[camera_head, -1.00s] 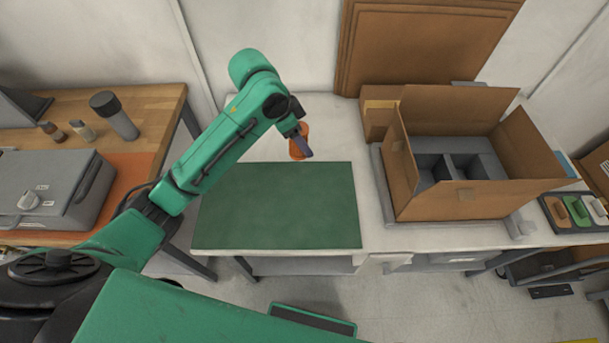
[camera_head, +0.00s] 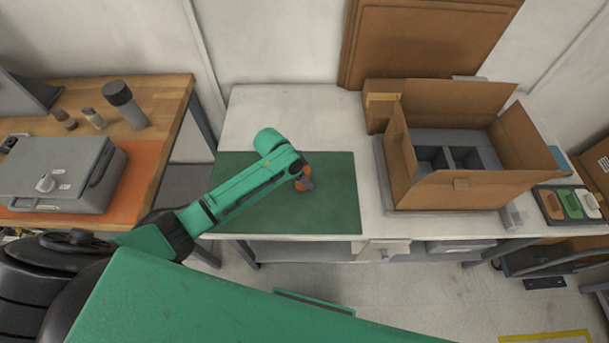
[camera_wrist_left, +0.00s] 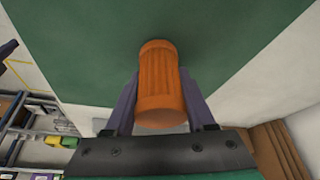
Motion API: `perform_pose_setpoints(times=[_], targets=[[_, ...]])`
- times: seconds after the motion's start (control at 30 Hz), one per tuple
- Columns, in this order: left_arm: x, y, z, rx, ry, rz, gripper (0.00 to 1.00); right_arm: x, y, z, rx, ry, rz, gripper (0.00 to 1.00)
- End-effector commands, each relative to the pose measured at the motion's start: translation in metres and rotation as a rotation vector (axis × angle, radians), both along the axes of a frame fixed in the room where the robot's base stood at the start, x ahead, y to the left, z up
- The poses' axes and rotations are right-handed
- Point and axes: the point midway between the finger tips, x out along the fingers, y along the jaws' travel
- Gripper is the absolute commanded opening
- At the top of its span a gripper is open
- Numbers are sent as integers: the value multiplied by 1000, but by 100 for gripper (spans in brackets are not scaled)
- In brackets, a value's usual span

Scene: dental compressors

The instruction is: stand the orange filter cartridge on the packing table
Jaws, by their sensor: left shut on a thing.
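The orange filter cartridge (camera_wrist_left: 158,75) is a ribbed cylinder. In the left wrist view it sits between the two fingers of my left gripper (camera_wrist_left: 160,100), which is shut on it. In the head view the cartridge (camera_head: 301,184) shows partly behind the left gripper (camera_head: 306,182), over the green mat on the white packing table (camera_head: 265,110). It looks close to the mat; I cannot tell whether it touches. My right gripper is not in view.
The green mat (camera_head: 335,205) is otherwise clear. An open cardboard box (camera_head: 455,187) with grey dividers stands to the right. A wooden bench (camera_head: 165,100) at the left holds a grey case (camera_head: 65,170) and several bottles.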

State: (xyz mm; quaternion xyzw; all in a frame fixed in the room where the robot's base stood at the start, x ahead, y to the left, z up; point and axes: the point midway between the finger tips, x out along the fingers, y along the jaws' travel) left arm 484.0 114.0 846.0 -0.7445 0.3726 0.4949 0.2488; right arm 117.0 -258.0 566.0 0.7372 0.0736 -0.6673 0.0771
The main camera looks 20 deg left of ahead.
Motion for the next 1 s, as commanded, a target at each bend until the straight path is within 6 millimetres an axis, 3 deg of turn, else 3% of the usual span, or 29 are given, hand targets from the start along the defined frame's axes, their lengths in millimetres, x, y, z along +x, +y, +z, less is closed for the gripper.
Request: perform_pose_setpoints(times=[0.13, 0.17, 0.2, 0.23, 0.63, 0.77, 1.0], targets=[[0, 0, -3, 0, 0, 1, 0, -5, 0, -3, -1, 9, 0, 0], [0, 0, -2, 0, 0, 1, 63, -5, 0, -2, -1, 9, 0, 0], [0, 0, -2, 0, 0, 1, 78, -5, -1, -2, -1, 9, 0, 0], [0, 0, -2, 0, 0, 1, 85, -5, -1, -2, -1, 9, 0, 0], [0, 2, 5, 0, -1, 1, 85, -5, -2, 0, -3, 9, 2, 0], [-5, 9, 26, 0, -3, 1, 85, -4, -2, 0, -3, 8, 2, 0], [-19, 27, 79, 0, -4, 0, 85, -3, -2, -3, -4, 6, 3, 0]])
